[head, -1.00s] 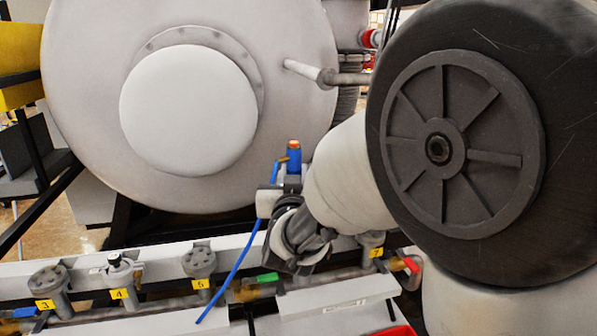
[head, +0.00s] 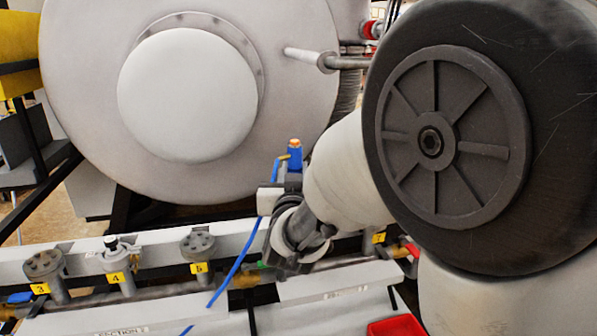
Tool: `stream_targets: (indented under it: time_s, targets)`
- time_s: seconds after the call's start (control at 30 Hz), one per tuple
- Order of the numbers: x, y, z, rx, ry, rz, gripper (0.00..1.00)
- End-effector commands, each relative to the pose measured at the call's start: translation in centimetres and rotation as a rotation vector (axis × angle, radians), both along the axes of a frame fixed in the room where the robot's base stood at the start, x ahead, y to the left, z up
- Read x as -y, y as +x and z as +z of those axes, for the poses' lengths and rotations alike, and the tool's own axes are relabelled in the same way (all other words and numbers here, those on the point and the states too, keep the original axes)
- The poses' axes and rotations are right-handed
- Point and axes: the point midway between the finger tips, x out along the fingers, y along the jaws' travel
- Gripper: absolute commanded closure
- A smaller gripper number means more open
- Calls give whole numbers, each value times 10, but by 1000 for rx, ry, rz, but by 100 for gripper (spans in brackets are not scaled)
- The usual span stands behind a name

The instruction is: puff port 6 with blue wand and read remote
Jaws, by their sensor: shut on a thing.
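The blue wand (head: 295,158) has an orange tip and a brass side fitting, and a blue hose (head: 238,264) hangs from it. My gripper (head: 287,182) is shut on the wand and holds it about upright in front of the furnace. My arm hides much of the gripper. Port 6 is hidden behind my arm, between port 5 (head: 199,245) and the yellow tag of port 7 (head: 379,238). Port 4 (head: 118,260) and port 3 (head: 44,268) stand farther left. No remote can be made out.
The large round furnace door (head: 90,100) fills the back, with a pipe (head: 312,57) jutting from its right. A white rail (head: 150,238) runs behind the ports. A red tray (head: 393,327) shows at the bottom. My arm blocks the right side.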

Motion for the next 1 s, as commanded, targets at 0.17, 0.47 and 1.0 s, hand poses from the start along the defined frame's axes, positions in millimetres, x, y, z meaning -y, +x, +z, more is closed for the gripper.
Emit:
stream_targets:
  time_s: [0.17,0.47,1.0]
  targets:
    - [0,0,0,2,1,0,100]
    - [0,0,-2,2,1,0,100]
    - [0,0,-4,1,0,0,53]
